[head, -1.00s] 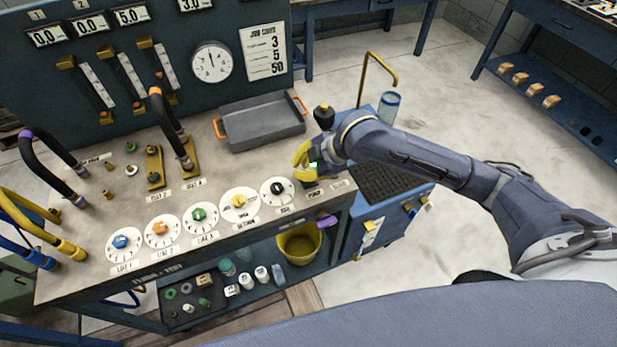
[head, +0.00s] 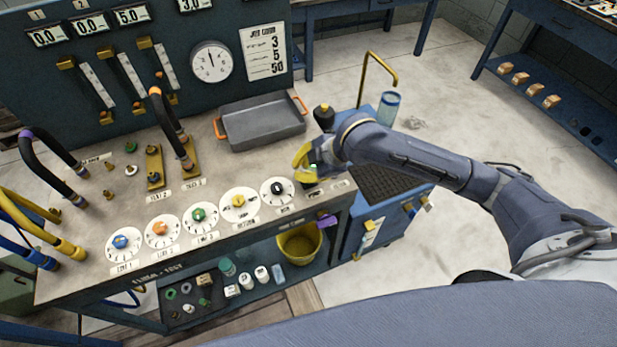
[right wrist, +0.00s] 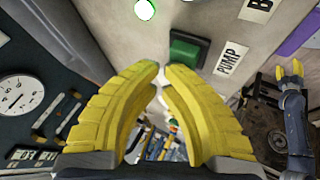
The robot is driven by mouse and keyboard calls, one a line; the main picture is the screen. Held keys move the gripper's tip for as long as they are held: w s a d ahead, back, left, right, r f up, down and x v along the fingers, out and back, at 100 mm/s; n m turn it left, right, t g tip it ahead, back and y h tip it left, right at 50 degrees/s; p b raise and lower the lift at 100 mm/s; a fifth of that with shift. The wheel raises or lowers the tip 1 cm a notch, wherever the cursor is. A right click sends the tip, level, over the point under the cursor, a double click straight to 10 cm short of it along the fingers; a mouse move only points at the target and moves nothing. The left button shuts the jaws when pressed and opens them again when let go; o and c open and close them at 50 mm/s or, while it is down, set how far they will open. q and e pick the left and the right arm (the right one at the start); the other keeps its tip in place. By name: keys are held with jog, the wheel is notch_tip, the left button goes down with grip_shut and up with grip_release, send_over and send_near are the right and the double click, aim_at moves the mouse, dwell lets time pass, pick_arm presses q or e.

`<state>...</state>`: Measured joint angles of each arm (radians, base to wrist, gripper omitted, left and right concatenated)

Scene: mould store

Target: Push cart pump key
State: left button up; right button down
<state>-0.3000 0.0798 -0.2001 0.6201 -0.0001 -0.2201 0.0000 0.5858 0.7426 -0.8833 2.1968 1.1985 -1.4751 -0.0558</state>
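The pump key is a green square button (right wrist: 188,50) on a dark base, beside a PUMP label (right wrist: 228,58) in the right wrist view. In the head view it lies at the bench's right front end, mostly hidden by my right gripper (head: 303,156). In the right wrist view, the yellow fingers of my right gripper (right wrist: 161,72) converge with their tips almost together and nothing between them. The tips appear close to the key; contact cannot be told. My left gripper (right wrist: 290,71) shows small at the right of that view, its fingers apart and empty.
A row of dials ends in a black-knobbed dial (head: 278,189) left of the key. A grey tray (head: 262,125) with orange handles sits behind. A blue cart (head: 383,212) with a brass spout (head: 378,66) stands right of the bench. A yellow bucket (head: 299,243) is below.

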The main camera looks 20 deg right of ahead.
dwell(0.5)
jog(key=shift+r, duration=0.8)
jog(key=shift+r, duration=0.1)
jog(key=shift+r, duration=2.9)
